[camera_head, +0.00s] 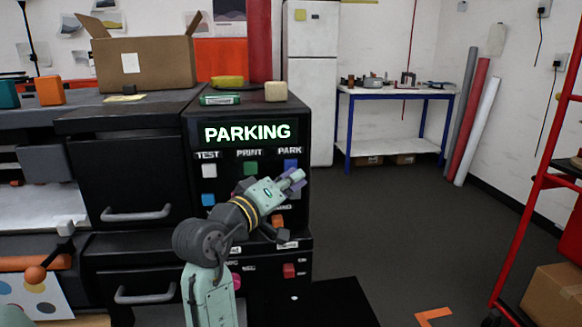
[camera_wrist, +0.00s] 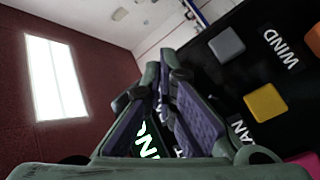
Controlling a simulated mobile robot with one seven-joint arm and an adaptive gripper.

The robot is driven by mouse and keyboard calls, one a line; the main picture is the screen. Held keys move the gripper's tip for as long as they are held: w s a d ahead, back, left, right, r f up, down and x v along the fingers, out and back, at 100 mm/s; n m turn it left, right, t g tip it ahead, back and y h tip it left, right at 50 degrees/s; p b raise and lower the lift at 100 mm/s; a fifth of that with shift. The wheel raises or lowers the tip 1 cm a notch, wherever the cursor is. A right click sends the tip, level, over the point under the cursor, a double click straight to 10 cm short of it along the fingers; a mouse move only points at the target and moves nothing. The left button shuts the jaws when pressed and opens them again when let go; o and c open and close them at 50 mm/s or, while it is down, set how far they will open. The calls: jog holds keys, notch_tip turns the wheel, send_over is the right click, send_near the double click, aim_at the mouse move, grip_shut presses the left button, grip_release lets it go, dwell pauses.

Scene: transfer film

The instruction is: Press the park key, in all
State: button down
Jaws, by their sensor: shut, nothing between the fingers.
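The park key (camera_head: 290,163) is a blue square under the PARK label on the black machine's front, at the right of the top key row. The lit display (camera_head: 247,132) above it reads PARKING. My gripper (camera_head: 297,178) is shut and empty, its tips just below the park key in the head view. I cannot tell whether they touch the panel. In the wrist view my gripper's fingers (camera_wrist: 168,70) converge, with part of the lit lettering (camera_wrist: 148,145) between them. The park key is not identifiable there.
A white key (camera_head: 209,170) and a green key (camera_head: 250,168) share the top row. An orange key (camera_head: 279,221) and a red key (camera_head: 289,270) sit lower. The wrist view shows a grey key (camera_wrist: 227,42) and a yellow key (camera_wrist: 265,102).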

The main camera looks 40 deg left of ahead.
jog(key=shift+s+d, duration=1.65)
jog(key=shift+d, duration=0.3)
